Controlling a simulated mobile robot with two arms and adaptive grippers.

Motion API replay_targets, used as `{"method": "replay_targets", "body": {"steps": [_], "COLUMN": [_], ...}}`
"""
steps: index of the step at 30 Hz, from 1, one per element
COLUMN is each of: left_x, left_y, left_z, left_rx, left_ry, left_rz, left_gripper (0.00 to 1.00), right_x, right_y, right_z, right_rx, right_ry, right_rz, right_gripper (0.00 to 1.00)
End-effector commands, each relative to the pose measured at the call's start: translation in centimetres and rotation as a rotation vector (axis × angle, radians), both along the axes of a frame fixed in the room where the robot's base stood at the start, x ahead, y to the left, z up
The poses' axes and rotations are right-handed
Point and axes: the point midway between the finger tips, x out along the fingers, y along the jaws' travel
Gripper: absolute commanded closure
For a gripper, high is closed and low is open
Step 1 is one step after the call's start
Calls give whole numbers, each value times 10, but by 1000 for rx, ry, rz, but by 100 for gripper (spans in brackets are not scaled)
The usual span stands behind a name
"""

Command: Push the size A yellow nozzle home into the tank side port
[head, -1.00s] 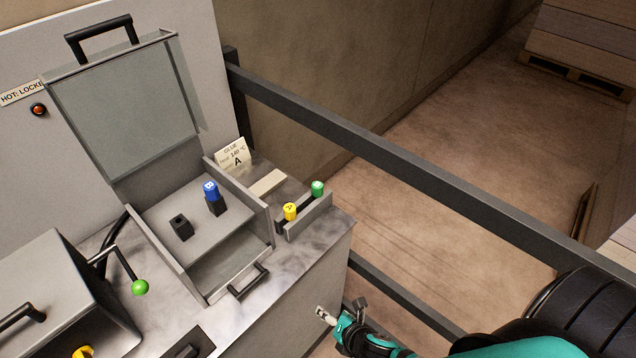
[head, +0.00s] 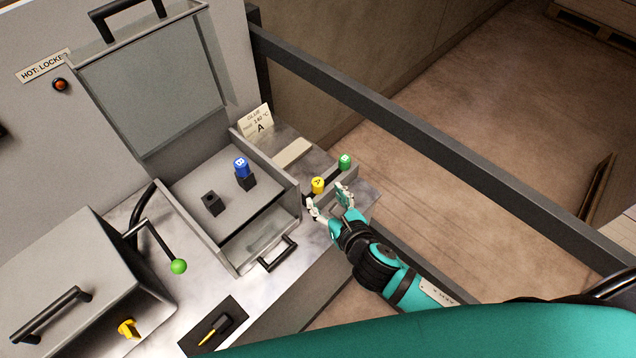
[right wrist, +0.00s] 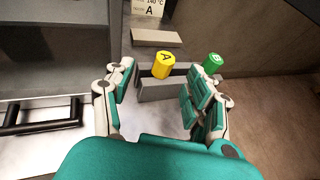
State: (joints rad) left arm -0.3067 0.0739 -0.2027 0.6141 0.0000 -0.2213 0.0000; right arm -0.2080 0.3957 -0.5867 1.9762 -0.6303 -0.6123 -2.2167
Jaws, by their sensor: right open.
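The yellow nozzle marked A (head: 318,185) stands upright in the small grey rack at the right end of the bench. It also shows in the right wrist view (right wrist: 163,64), ahead of and between my fingers. My right gripper (head: 328,205) is open and empty, just on the near side of the nozzle, and does not hold it. In the right wrist view its fingers (right wrist: 158,88) are spread wide. The tank (head: 232,205) has its lid up. A dark block with a hole (head: 212,203) is inside; I cannot tell if it is the side port. My left gripper is not in view.
A green nozzle (head: 345,161) stands beside the yellow one in the rack (head: 346,182). A blue nozzle marked B (head: 241,167) sits on a block in the tank. A card marked A (head: 257,121) stands behind. A green-knobbed lever (head: 178,266) and dark rail (head: 430,140) are nearby.

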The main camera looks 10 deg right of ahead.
Motion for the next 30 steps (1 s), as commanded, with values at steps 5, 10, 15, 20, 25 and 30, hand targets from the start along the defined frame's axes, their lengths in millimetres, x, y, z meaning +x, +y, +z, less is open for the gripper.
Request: {"method": "replay_targets", "body": {"steps": [5, 10, 15, 20, 25, 30], "left_x": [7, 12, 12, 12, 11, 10], "left_y": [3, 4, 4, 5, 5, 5], "left_z": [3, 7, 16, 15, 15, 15], "left_rx": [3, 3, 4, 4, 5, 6], "left_ry": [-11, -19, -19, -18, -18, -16], "left_rz": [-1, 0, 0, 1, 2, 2], "left_gripper": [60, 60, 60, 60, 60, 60], "right_x": [20, 30, 54, 69, 72, 72], "right_y": [4, 3, 2, 6, 6, 6], "right_z": [-8, -10, -16, -25, -27, -27], "right_rx": [1, 1, 4, 3, 2, 2], "right_ry": [0, 0, 2, 1, 1, 1], "right_rz": [-2, -3, -4, -1, -1, -1], "right_gripper": [45, 45, 45, 45, 45, 52]}}
